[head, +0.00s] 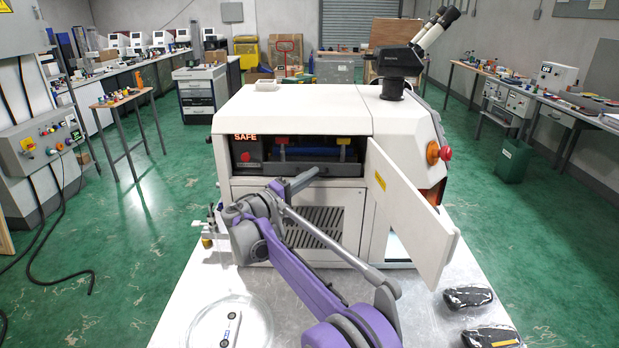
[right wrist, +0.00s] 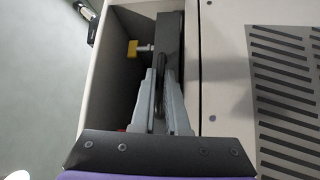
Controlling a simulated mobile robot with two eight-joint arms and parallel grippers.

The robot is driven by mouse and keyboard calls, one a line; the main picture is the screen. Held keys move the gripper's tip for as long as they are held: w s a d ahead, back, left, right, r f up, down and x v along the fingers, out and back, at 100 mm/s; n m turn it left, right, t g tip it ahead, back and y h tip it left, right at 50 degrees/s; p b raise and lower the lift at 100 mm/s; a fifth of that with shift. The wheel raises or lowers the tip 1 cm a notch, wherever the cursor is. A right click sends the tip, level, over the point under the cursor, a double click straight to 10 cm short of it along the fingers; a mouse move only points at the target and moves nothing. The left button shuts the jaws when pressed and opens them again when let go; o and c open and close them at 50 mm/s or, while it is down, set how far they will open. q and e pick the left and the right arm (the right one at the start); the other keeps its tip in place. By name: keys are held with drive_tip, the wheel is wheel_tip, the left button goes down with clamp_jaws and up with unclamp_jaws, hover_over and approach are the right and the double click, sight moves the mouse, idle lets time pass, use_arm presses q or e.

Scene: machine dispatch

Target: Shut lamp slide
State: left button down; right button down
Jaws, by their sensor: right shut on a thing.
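The machine (head: 290,105) is a large white cabinet on the bench, with a wide dark opening in its upper front. The lamp slide (head: 312,154), dark with a blue bar, shows inside this opening, with yellow and red knobs above it. In the right wrist view my right gripper (right wrist: 160,105) is shut on a dark handle (right wrist: 159,92), which seems to belong to the slide. How far out the slide stands is hard to tell. My left gripper is not in view.
A white door (head: 405,210) stands open to the right of the opening. A microscope head (head: 410,52) rises from the machine top. Two black items (head: 468,296) lie at the bench's right front, and a round clear dish (head: 232,325) lies at left front. "SAFE" glows red.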

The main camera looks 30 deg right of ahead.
drive_tip(key=shift+w, duration=0.1)
idle(0.8)
drive_tip(key=w+d+p, duration=0.1)
drive_tip(key=w+d, duration=0.1)
drive_tip(key=w, duration=0.1)
drive_tip(key=shift+w+p, duration=0.25)
drive_tip(key=shift+p, duration=0.15)
drive_tip(key=shift+s, duration=0.1)
drive_tip(key=c, duration=0.9)
unclamp_jaws()
